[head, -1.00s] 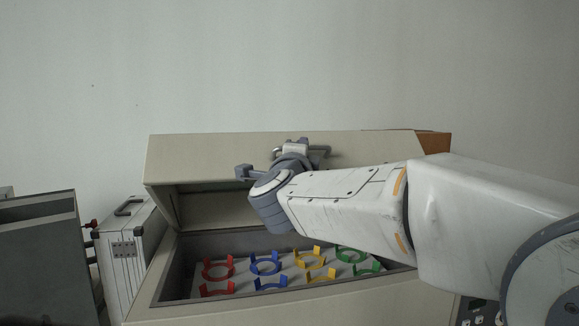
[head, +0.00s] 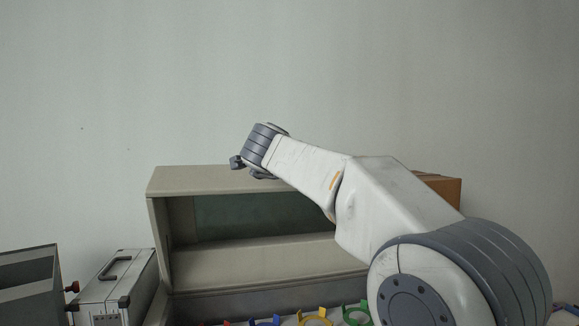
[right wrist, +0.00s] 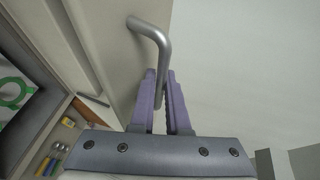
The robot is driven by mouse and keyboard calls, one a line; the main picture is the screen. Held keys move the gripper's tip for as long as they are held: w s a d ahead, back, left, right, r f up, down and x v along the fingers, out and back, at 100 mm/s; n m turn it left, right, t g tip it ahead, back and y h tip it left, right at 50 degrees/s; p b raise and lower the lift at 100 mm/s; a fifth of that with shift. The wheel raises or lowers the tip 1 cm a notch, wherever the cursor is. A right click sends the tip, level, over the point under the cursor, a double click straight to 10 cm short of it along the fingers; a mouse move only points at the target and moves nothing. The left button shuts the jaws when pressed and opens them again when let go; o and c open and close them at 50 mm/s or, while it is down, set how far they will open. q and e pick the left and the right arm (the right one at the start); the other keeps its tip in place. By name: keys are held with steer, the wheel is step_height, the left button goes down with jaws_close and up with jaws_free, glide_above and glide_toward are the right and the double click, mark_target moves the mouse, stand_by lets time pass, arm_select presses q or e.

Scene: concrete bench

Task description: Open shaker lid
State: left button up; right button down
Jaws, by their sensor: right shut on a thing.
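The shaker's beige lid (head: 215,180) stands raised in the head view, and the dark inside below it shows. Coloured ring clamps, such as a yellow one (head: 315,316), show inside at the bottom edge of the view. My right arm reaches across to the lid's top, and its fingertips are hidden there. In the right wrist view, my right gripper (right wrist: 162,85) is shut on the lid's bent grey metal handle (right wrist: 151,30), with the bar between its purple fingers. My left gripper is in no view.
A silver case (head: 115,285) and a dark grey box (head: 28,285) stand left of the shaker. A brown box (head: 440,187) is behind at the right, partly covered by my arm. The wall above is bare.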

steer(key=shift+w+d, duration=0.15)
steer(key=shift+w, duration=0.05)
steer(key=c, duration=0.9)
jaws_free()
steer(key=shift+s, duration=0.25)
steer(key=b+v, duration=0.4)
steer(key=v, duration=0.6)
steer(key=shift+r, duration=0.15)
